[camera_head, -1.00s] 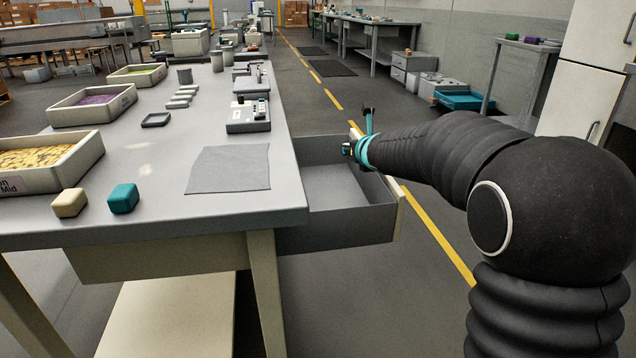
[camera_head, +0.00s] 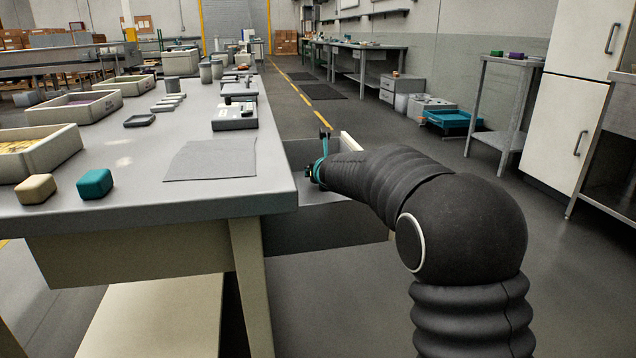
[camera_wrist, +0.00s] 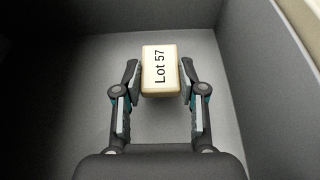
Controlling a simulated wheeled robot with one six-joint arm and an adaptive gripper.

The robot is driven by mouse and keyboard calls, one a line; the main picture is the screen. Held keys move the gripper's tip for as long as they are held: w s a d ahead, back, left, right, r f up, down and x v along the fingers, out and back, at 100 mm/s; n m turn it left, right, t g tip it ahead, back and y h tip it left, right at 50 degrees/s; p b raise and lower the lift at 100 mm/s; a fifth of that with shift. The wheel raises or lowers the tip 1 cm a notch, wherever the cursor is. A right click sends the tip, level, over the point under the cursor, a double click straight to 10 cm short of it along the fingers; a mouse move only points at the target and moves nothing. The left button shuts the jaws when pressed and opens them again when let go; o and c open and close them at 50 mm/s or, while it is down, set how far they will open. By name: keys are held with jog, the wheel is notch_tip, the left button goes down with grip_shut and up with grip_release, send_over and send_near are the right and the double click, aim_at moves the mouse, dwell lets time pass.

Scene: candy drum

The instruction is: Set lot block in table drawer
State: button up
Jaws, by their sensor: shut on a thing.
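In the wrist view, a cream lot block (camera_wrist: 160,72) marked "Lot 57" sits between the two fingers of my gripper (camera_wrist: 159,80), which is shut on it. Below the block is the grey floor of the open table drawer (camera_wrist: 216,62). I cannot tell whether the block touches that floor. In the head view, the drawer (camera_head: 330,222) is pulled out from the right side of the table (camera_head: 130,205). My gripper (camera_head: 314,172) is at the drawer opening, and the block is hidden there.
A beige block (camera_head: 36,189) and a teal block (camera_head: 95,184) stand on the table's near left. A grey mat (camera_head: 212,160), a device (camera_head: 235,117) and several trays also lie there. Drawer walls surround my gripper.

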jog(key=shift+f, duration=0.2)
jog(key=shift+f+b, duration=0.55)
jog(key=shift+f, duration=0.1)
jog(key=o, duration=0.9)
jog(key=shift+f, duration=0.1)
jog(key=shift+o, duration=0.2)
jog(key=shift+f, duration=0.1)
jog(key=shift+r+p, duration=0.25)
jog(key=shift+p, duration=0.05)
jog(key=v, duration=0.8)
jog(key=p+v, duration=0.1)
jog(key=v, duration=0.3)
jog(key=shift+r, duration=0.5)
